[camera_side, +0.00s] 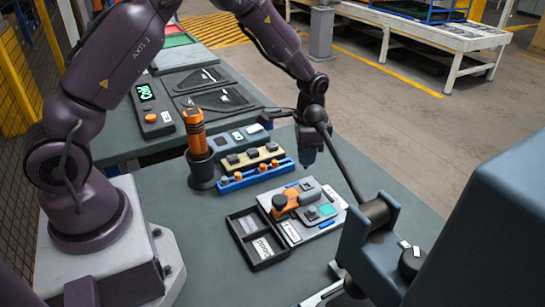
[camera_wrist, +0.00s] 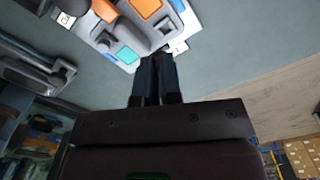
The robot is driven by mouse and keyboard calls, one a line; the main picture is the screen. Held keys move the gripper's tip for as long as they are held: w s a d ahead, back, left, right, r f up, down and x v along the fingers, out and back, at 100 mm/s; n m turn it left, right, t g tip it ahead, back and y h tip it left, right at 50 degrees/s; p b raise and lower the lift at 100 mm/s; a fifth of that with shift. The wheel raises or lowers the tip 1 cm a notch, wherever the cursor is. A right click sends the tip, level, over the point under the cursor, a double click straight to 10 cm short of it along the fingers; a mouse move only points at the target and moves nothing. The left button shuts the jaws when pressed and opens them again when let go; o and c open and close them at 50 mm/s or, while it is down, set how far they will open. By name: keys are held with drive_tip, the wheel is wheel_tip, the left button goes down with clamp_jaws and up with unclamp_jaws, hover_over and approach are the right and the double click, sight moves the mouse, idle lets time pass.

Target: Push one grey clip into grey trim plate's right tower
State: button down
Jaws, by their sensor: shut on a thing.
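The grey trim plate (camera_side: 322,224) lies on the table in the side view, with an orange part, a teal square and raised grey parts on it. It also shows at the top of the wrist view (camera_wrist: 128,66). I cannot make out clearly which raised part is the right tower. My gripper (camera_side: 309,160) points down above the table, behind the plate and apart from it in the side view. In the wrist view its two dark fingers (camera_wrist: 154,58) are nearly together beside the plate's edge. They are shut on a small grey clip, mostly hidden between the tips.
A blue rack with orange pieces (camera_side: 257,177) and a cream rack with dark grey pieces (camera_side: 252,158) stand behind the plate. A black tray (camera_side: 258,258) lies left of it. An orange tool (camera_side: 195,130) stands in a black holder. A blue-grey fixture (camera_side: 378,250) stands at front right.

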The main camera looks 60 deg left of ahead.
drive_tip(key=shift+w+r, duration=0.2)
drive_tip(key=shift+w, duration=0.3)
hover_over(307, 188)
drive_tip(key=shift+w+a+f, duration=0.1)
drive_tip(key=shift+a+f, duration=0.05)
drive_tip(key=shift+f, duration=0.7)
drive_tip(key=shift+w+a+f, duration=0.1)
drive_tip(key=shift+a+f, duration=0.05)
drive_tip(key=shift+f, duration=0.75)
drive_tip(key=shift+w+a+f, duration=0.1)
drive_tip(key=shift+a+f, duration=0.05)
drive_tip(key=shift+f, duration=0.7)
drive_tip(key=shift+f, duration=1.25)
drive_tip(key=c, duration=1.1)
unclamp_jaws()
drive_tip(key=shift+d+r, duration=0.1)
drive_tip(key=shift+r, duration=0.05)
wheel_tip(307, 188, up, 13)
drive_tip(key=shift+f, duration=0.1)
